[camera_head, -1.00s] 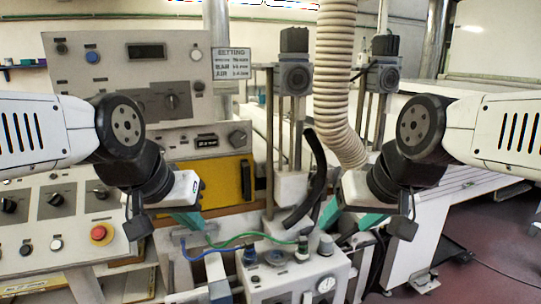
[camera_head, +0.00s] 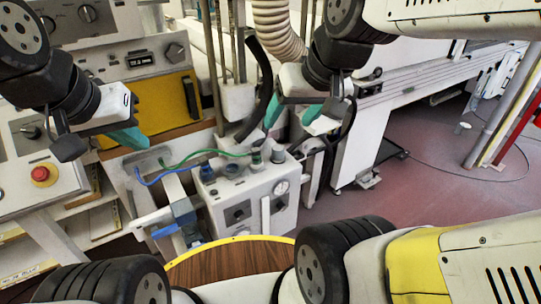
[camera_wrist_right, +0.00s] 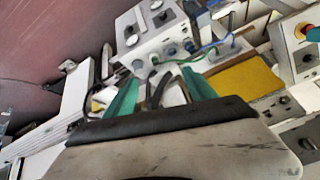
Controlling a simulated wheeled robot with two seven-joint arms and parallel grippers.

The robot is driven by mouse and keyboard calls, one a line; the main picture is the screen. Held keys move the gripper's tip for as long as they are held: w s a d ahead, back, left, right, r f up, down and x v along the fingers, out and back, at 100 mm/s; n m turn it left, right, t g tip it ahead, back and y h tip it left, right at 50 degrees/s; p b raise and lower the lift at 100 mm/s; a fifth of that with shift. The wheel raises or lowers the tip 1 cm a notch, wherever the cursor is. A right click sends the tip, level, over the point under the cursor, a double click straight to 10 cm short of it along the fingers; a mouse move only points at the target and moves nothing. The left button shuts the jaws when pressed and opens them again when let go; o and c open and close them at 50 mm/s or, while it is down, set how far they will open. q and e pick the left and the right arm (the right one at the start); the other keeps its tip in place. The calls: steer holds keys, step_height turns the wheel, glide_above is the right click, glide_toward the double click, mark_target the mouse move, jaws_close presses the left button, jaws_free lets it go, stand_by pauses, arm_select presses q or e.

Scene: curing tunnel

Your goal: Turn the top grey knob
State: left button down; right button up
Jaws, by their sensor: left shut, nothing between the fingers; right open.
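A white control box (camera_head: 245,190) stands below and between my arms in the head view, with a round gauge on its front. Several grey and blue-grey knobs stand on its top, among them a grey knob (camera_head: 278,154) at the right end; I cannot tell which is the top grey knob. The box (camera_wrist_right: 150,38) also shows beyond the fingers in the right wrist view. My right gripper (camera_head: 290,125) is open and empty, above the box in the picture and apart from the knobs. My left gripper (camera_head: 128,138) is shut and empty, left of the box.
Blue and green hoses (camera_head: 170,170) run to the box top. A yellow panel (camera_head: 160,108) and a red stop button (camera_head: 40,174) are at left. A ribbed duct (camera_head: 276,30) hangs at the top, with a black hose (camera_head: 258,90) below it. Open floor (camera_head: 420,190) lies right.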

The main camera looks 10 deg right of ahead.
steer(key=w+d+f+n, duration=0.1)
steer(key=w+d+f, duration=0.15)
steer(key=w, duration=0.75)
steer(key=n+g, duration=0.2)
steer(key=n, duration=0.1)
glide_above(279, 148)
steer(key=s, duration=0.3)
step_height(279, 148, down, 22)
steer(key=x, duration=0.5)
steer(key=d+x, duration=0.1)
steer(key=x, duration=0.1)
steer(key=shift+w+f, duration=0.4)
